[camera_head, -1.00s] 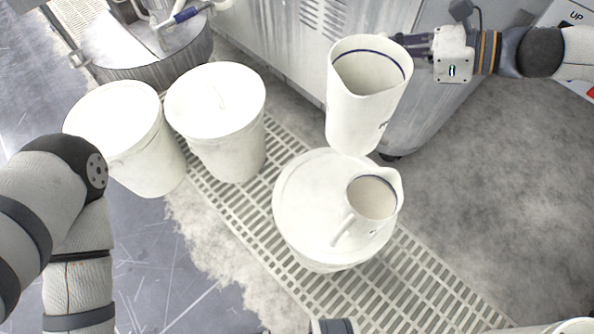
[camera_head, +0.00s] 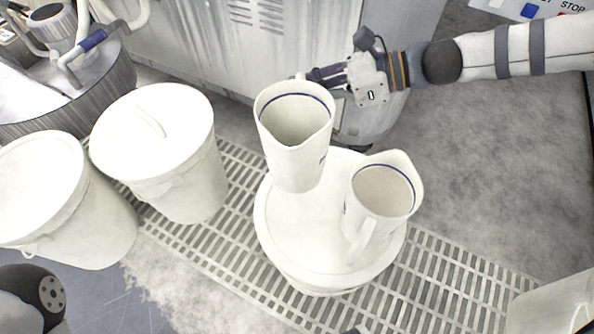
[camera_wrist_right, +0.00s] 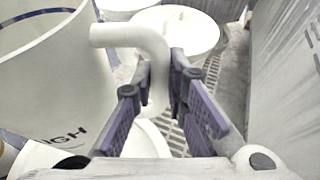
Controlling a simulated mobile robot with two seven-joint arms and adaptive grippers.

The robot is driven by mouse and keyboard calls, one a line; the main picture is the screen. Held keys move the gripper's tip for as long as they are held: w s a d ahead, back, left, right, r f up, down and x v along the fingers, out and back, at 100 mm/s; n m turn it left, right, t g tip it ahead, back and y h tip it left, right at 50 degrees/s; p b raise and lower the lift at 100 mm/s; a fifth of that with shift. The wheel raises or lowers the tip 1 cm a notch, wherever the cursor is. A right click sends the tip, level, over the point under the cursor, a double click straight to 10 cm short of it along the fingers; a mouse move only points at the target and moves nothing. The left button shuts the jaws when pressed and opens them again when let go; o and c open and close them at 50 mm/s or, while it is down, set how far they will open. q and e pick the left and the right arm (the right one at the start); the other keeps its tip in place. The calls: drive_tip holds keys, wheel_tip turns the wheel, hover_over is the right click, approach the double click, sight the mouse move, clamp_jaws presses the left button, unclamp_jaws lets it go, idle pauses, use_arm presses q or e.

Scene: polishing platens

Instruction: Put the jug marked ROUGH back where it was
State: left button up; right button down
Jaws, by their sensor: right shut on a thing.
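My right gripper (camera_head: 318,78) is shut on the handle of a white jug (camera_head: 293,150) with a blue line inside its rim. In the right wrist view the fingers (camera_wrist_right: 160,85) close on the pale handle (camera_wrist_right: 135,36), and the letters "GH" show on this jug's wall (camera_wrist_right: 35,90). The held jug is upright over the back left part of a white round lid (camera_head: 290,225); I cannot tell whether its base touches. A second white jug (camera_head: 383,190) stands on the right part of that lid, its handle toward the front. My left gripper is out of view.
Two more lidded white bins (camera_head: 165,150) (camera_head: 40,190) stand to the left on the floor by a grating (camera_head: 225,230). A grey machine cabinet (camera_head: 260,40) is behind. The lid's front left is bare. Grey floor (camera_head: 470,160) is clear at right.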

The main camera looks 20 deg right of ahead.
use_arm(q)
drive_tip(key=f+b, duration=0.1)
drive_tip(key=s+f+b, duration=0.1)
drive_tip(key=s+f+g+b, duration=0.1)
drive_tip(key=b, duration=0.1)
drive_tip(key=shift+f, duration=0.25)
use_arm(e)
wheel_tip(320, 180, down, 9)
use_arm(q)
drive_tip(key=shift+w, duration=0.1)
use_arm(e)
drive_tip(key=c, duration=1.6)
unclamp_jaws()
drive_tip(key=shift+r, duration=0.1)
use_arm(q)
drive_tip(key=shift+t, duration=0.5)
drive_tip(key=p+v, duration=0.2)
drive_tip(key=p, duration=0.1)
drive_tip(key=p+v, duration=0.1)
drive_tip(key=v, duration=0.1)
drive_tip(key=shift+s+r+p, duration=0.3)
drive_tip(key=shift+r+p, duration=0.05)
drive_tip(key=shift+p, duration=0.05)
use_arm(e)
drive_tip(key=v, duration=1.2)
